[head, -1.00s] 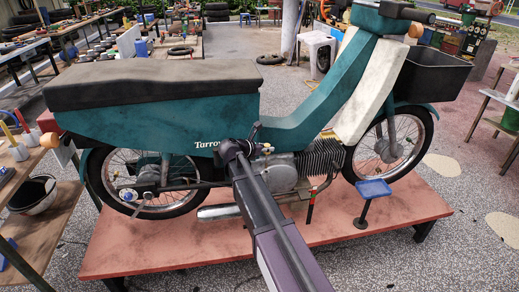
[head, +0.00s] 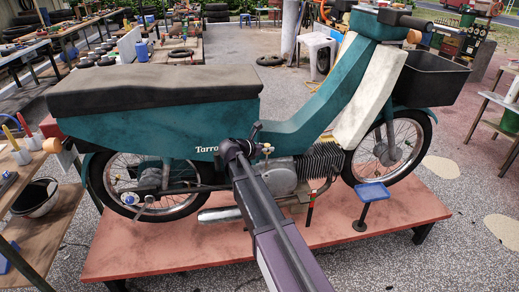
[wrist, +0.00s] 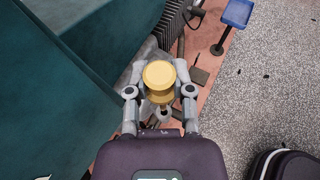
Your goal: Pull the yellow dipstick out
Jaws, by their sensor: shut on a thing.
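The yellow dipstick (wrist: 159,74) shows in the wrist view as a round yellow cap with a second yellow part below it. My gripper (wrist: 160,92) has its two grey fingers closed on either side of it.
The moped stands on a low red platform (head: 400,218). A small blue-topped stand (head: 372,192) is at its right front. The moped's teal body (wrist: 50,110) is close on the left in the wrist view.

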